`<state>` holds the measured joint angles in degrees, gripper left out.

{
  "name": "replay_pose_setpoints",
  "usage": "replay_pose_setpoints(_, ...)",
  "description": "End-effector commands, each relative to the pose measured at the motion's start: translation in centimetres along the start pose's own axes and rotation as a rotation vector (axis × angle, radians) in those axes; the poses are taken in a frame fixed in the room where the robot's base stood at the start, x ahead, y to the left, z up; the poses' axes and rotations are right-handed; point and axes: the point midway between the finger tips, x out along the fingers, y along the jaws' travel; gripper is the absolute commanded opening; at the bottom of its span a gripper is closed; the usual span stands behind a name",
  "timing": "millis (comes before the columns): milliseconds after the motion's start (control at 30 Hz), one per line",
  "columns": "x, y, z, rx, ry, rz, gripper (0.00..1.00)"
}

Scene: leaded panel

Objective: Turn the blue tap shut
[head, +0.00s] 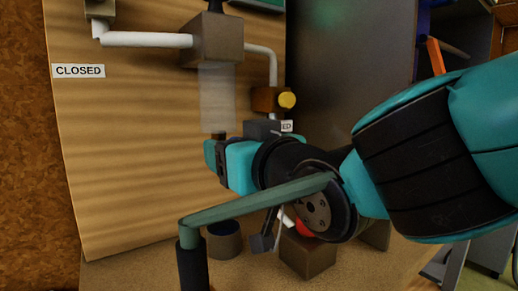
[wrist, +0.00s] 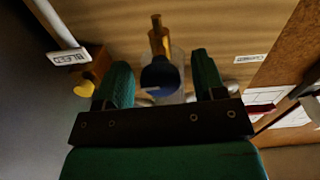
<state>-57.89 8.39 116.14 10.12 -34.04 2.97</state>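The blue tap (wrist: 160,77) shows in the wrist view as a dark blue round knob, with a brass-coloured stem (wrist: 157,38) beyond it. My gripper (wrist: 159,70) is open, with one green finger on each side of the knob. Gaps seem to show between knob and fingers; I cannot tell whether either touches. In the head view my gripper (head: 217,158) is close to the wooden panel (head: 130,140), below a translucent tube (head: 217,97). The arm and gripper hide the tap there. A CLOSED label (head: 78,71) is on the panel's left.
A white pipe (head: 148,40) runs to a brown block (head: 214,40) above my gripper. A yellow knob (head: 287,100) sits to the right. A red ball (head: 304,228), a brown box (head: 307,256) and a grey-green bar (head: 255,203) are low, close to my arm.

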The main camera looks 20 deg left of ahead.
Motion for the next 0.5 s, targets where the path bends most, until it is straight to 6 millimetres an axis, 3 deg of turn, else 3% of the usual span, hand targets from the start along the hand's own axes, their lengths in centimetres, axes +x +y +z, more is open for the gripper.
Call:
replay_pose_setpoints(267, -0.3, 0.0, 0.0, 0.0, 0.002, 0.0, 0.64)
replay_pose_setpoints(367, -1.4, -0.1, -0.1, 0.0, 0.002, -0.001, 0.64)
replay_pose_setpoints(500, -4.4, 0.0, -0.1, 0.001, 0.005, -0.001, 0.64)
